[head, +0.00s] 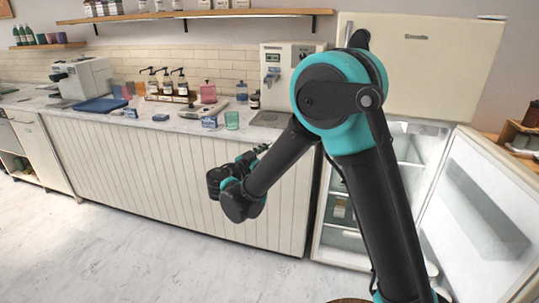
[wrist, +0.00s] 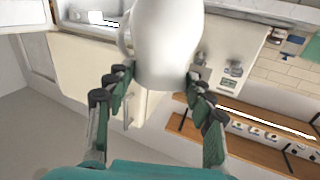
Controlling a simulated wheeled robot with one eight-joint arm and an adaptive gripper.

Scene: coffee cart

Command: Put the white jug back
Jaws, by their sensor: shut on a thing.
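The white jug (wrist: 166,38) fills the upper middle of the wrist view. Its handle (wrist: 126,36) is on the left side. My gripper (wrist: 158,82) is shut on the jug, with one finger against each side of its body. In the head view my gripper (head: 256,156) is above the floor in front of the counter, low beside my arm. I cannot make out the jug there. The fridge (head: 340,205) stands open at the right, its lower compartment showing shelves, partly hidden by my arm.
The fridge door (head: 478,220) swings out to the right; the upper door (head: 430,65) is shut. A white dispenser (head: 283,75) stands on the counter (head: 60,101) beside bottles, cups and a blue tray (head: 102,105). The floor (head: 130,245) at left is clear.

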